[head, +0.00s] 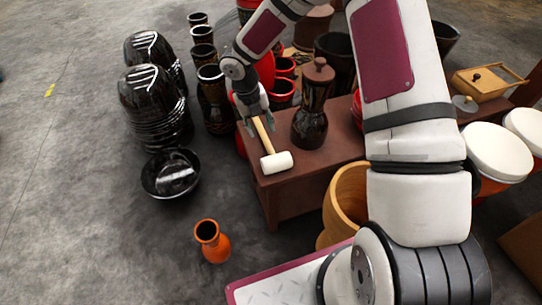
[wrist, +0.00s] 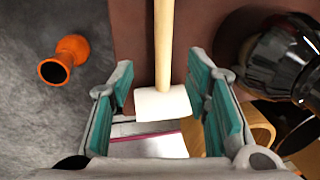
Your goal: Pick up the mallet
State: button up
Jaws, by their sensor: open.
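The mallet has a pale wooden handle and a white cylindrical head (head: 276,162). It lies near the left end of a dark brown wooden table (head: 320,150). In the wrist view the mallet handle (wrist: 164,45) runs up the picture, with the head nearer the camera. My gripper (head: 257,125) is at the far end of the handle in the head view. In the wrist view my gripper (wrist: 159,75) is open, its teal-padded fingers apart on either side of the mallet in the picture. I cannot tell its exact height above the mallet.
A dark pot with a brown wooden knob (head: 310,128) stands on the table just right of the mallet. An orange vase (head: 212,242) and a black bowl (head: 171,173) are on the floor at left. Dark drums (head: 153,100) stand behind. Open floor lies left.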

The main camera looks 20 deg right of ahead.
aim_at(267, 141)
jog(key=shift+s+d+f+b, duration=0.1)
jog(key=shift+d+f+b, duration=0.35)
jog(key=shift+f, duration=0.85)
jog(key=shift+w+d+f+b, duration=0.1)
jog(key=shift+d+f+b, duration=0.1)
jog(key=shift+f+b, duration=0.8)
jog(key=shift+s+d+f+b, duration=0.1)
jog(key=shift+d+f+b, duration=0.25)
jog(key=shift+f, duration=1.2)
jog(key=shift+r, duration=0.1)
grip_shut()
